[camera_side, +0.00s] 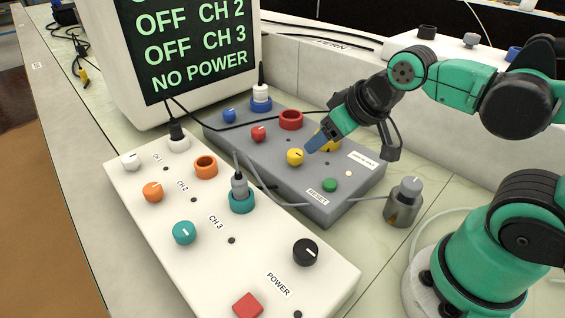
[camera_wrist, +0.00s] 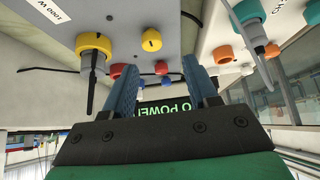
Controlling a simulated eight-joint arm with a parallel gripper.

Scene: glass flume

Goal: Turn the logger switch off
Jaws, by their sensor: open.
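No label reading "logger" is legible. The white box (camera_side: 131,186) is marked CH 1, CH 2, CH 3 and POWER. Near POWER it has a black knob (camera_side: 305,252) with a white line and a red square button (camera_side: 247,306). My gripper (camera_side: 314,143) is open and empty over the grey box (camera_side: 318,208), close beside its yellow knob (camera_side: 295,157); I cannot tell whether they touch. In the wrist view my blue fingers (camera_wrist: 159,66) stand apart, and the yellow knob (camera_wrist: 151,40) shows beyond them. The monitor (camera_side: 186,45) reads OFF CH 2, OFF CH 3, NO POWER.
The grey box carries a blue knob (camera_side: 229,116), a red knob (camera_side: 258,134) and a green button (camera_side: 330,185) near RESET. A cabled plug (camera_side: 239,184) stands in the white box's teal socket.

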